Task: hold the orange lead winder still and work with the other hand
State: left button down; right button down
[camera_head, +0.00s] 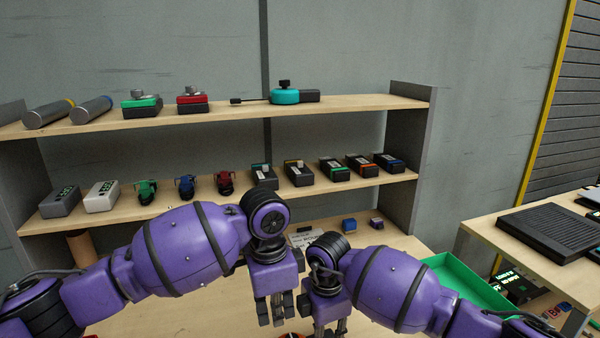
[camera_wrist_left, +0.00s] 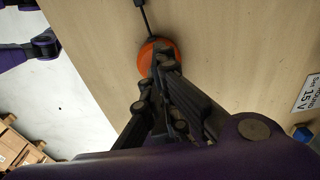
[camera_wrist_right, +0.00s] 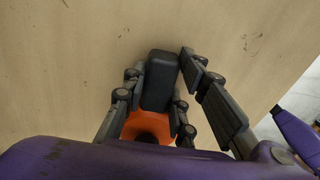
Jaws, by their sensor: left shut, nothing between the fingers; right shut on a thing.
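The orange lead winder lies at the bottom edge of the head view, mostly hidden by my arms. In the right wrist view its orange body (camera_wrist_right: 147,123) and black block (camera_wrist_right: 158,80) show. My right gripper (camera_head: 330,328) is shut on the winder, with the black block between its fingers. In the left wrist view the orange winder (camera_wrist_left: 150,52) shows with a dark lead (camera_wrist_left: 142,20) running from it across the wood. My left gripper (camera_head: 276,321) is shut and empty, its fingertips at the winder's edge in that view. Whether they touch it I cannot tell.
A shelf (camera_head: 350,103) behind holds a teal winder (camera_head: 285,97), chargers and several small devices. A green tray (camera_head: 460,281) stands right of my right arm. A side table (camera_head: 480,226) with a black panel (camera_head: 548,232) is at the right. The worktop left of my grippers looks clear.

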jog(key=shift+f, duration=0.15)
pick_arm(q)
jog(key=shift+s+f+t+h, duration=0.1)
jog(key=shift+s+f+h, duration=0.25)
jog(key=shift+f, duration=0.7)
jog(key=shift+s+f+t+h, duration=0.1)
jog(key=shift+s+f+h, duration=0.25)
jog(key=shift+f, duration=0.65)
jog(key=shift+s+f+t+h, duration=0.1)
jog(key=shift+s+f+h, duration=0.25)
jog(key=shift+f, duration=0.7)
pick_arm(e)
jog(key=shift+s, duration=0.1)
pick_arm(q)
jog(key=shift+w+d, duration=0.4)
jog(key=shift+d, duration=0.05)
pick_arm(e)
jog(key=shift+a, duration=0.15)
pick_arm(q)
jog(key=shift+w+a, duration=0.15)
jog(key=shift+w, duration=0.1)
pick_arm(e)
jog(key=shift+s, duration=0.1)
